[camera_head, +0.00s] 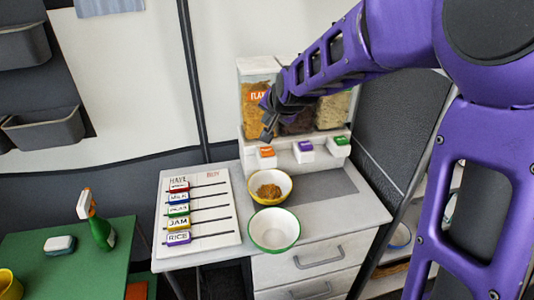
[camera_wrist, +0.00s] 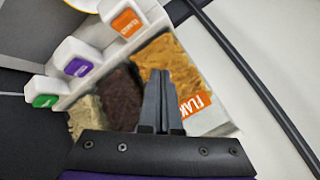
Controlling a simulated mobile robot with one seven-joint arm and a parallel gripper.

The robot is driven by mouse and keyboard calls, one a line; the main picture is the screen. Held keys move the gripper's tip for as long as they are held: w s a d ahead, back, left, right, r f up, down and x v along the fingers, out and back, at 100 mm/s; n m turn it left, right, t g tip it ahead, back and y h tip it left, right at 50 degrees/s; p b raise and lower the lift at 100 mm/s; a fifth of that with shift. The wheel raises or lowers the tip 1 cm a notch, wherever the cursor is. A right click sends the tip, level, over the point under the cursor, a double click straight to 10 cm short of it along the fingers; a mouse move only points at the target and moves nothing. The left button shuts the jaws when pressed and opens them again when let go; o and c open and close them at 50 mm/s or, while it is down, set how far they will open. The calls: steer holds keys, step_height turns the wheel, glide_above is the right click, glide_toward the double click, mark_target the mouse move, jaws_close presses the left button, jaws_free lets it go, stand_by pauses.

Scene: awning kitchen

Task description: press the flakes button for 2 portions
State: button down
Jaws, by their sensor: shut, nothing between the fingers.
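The dispenser (camera_head: 252,122) stands at the back of the counter with three clear bins. The flakes bin (camera_head: 258,93) at the left has an orange label, which also shows in the wrist view (camera_wrist: 194,104). Its orange-topped flakes button (camera_head: 266,152) is below, and shows at the upper part of the wrist view (camera_wrist: 128,22). A yellow bowl (camera_head: 286,198) with golden-brown food in it sits below the flakes button. My gripper (camera_head: 267,134) is shut and empty, in front of the flakes bin and just above the button, seemingly apart from it. The wrist view shows its closed fingers (camera_wrist: 161,75).
Purple (camera_head: 305,145) and green (camera_head: 342,141) buttons are to the right. A green-rimmed, empty bowl (camera_head: 274,245) stands in front of the yellow one. A white slider board (camera_head: 220,222) lies left. A green table (camera_head: 75,275) holds a spray bottle (camera_head: 102,233).

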mark_target(267, 153)
step_height(267, 153, down, 6)
steer(key=b, duration=0.4)
steer(key=shift+f, duration=0.25)
steer(key=shift+f+b, duration=0.15)
steer(key=shift+b, duration=0.15)
stand_by(1.3)
steer(key=shift+f, duration=0.25)
steer(key=shift+f+b, duration=0.6)
steer(key=shift+b, duration=0.05)
stand_by(0.6)
steer(key=shift+r, duration=0.15)
steer(key=shift+r+p, duration=0.6)
steer(key=shift+r, duration=0.25)
steer(key=shift+r+p, duration=1.65)
steer(key=shift+r, duration=0.9)
